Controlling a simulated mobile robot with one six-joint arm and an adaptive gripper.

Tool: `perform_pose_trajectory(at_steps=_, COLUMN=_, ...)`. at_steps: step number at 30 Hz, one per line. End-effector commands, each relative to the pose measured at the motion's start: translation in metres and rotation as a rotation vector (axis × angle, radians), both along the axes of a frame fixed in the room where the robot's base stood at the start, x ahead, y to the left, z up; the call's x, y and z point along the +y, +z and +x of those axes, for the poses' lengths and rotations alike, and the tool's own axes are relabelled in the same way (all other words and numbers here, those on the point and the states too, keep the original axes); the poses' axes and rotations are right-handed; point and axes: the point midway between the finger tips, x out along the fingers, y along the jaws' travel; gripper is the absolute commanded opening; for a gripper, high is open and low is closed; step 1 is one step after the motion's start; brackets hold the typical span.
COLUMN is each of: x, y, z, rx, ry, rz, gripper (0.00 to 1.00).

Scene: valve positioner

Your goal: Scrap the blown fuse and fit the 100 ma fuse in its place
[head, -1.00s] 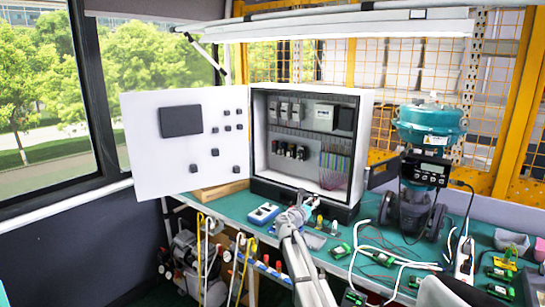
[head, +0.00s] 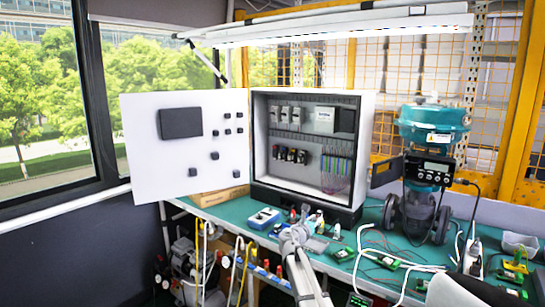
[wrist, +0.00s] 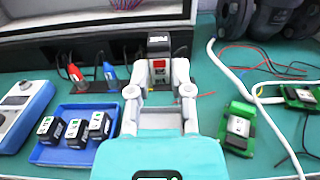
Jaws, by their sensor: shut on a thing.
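In the wrist view my gripper (wrist: 158,75) is shut on a small dark block (wrist: 158,43) with a red and white face. The block is upright between the fingertips, in front of the cabinet's dark base. I cannot tell whether it is seated or lifted, nor read its label. A blue tray (wrist: 52,154) at lower left holds three black blocks (wrist: 75,130) with white and green labels; I cannot read their ratings. In the head view my gripper (head: 301,222) is small, over the bench in front of the cabinet.
The open cabinet (head: 310,135) stands behind. A red-handled (wrist: 75,74) and a blue-handled tool (wrist: 109,75) stand left of my gripper. A blue-white meter (wrist: 24,108) lies at far left. Green terminal blocks (wrist: 238,127) and loose cables lie right; a teal actuator (head: 432,125) stands behind.

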Motion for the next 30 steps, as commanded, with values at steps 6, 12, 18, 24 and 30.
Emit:
perform_pose_trajectory(at_steps=6, x=0.0, y=-0.005, z=0.0, rx=0.0, ry=-0.001, rz=0.0, gripper=0.0)
perform_pose_trajectory(at_steps=12, x=-0.001, y=-0.016, z=0.0, rx=0.0, ry=-0.001, rz=0.0, gripper=0.0)
perform_pose_trajectory(at_steps=18, x=-0.001, y=-0.032, z=0.0, rx=0.0, ry=-0.001, rz=0.0, gripper=0.0)
perform_pose_trajectory(at_steps=24, x=-0.002, y=-0.047, z=0.0, rx=0.0, ry=-0.002, rz=0.0, gripper=0.0)
perform_pose_trajectory(at_steps=30, x=-0.002, y=-0.057, z=0.0, rx=0.0, ry=-0.002, rz=0.0, gripper=0.0)
